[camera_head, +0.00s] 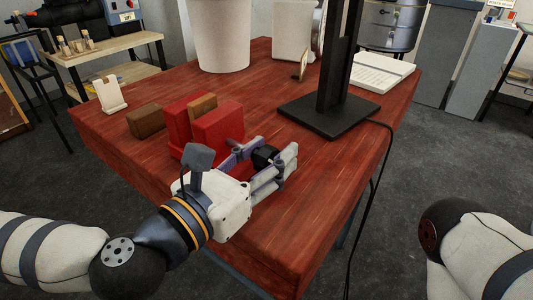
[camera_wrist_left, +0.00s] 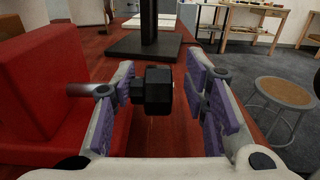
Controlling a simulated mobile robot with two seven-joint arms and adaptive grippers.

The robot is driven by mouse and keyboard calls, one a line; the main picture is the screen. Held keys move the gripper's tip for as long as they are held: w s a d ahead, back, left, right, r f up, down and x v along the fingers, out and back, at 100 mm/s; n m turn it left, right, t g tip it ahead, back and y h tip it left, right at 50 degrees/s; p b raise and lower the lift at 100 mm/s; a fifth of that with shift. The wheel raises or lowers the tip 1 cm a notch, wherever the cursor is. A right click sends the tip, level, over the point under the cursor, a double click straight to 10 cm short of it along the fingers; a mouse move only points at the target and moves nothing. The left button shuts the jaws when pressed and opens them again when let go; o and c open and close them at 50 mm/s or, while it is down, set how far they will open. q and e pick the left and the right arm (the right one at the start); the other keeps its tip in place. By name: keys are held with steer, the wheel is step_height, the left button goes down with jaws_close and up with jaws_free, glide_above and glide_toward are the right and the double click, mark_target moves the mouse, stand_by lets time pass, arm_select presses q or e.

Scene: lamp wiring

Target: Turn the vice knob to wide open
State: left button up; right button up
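The red vice (camera_head: 218,134) stands on the table, and its red side fills the left of the left wrist view (camera_wrist_left: 40,90). Its black knob (camera_head: 264,156) sits on a metal rod pointing right. My left gripper (camera_head: 268,166) is open with its purple-padded fingers on either side of the knob. In the left wrist view the knob (camera_wrist_left: 157,90) lies between the fingers, nearer the left one, with a visible gap to the right one. Whether the left finger touches it I cannot tell. My right gripper is out of view.
A wooden block (camera_head: 202,105) shows at the vice's top, and a brown block (camera_head: 146,121) lies left of it. A black lamp base and post (camera_head: 329,115) stand beyond the knob, with a cable over the table's right edge. The front right tabletop (camera_head: 325,190) is clear.

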mark_target(266, 151)
arm_select(q)
steer(key=shift+r, duration=0.1)
step_height(266, 151, up, 10)
stand_by(0.4)
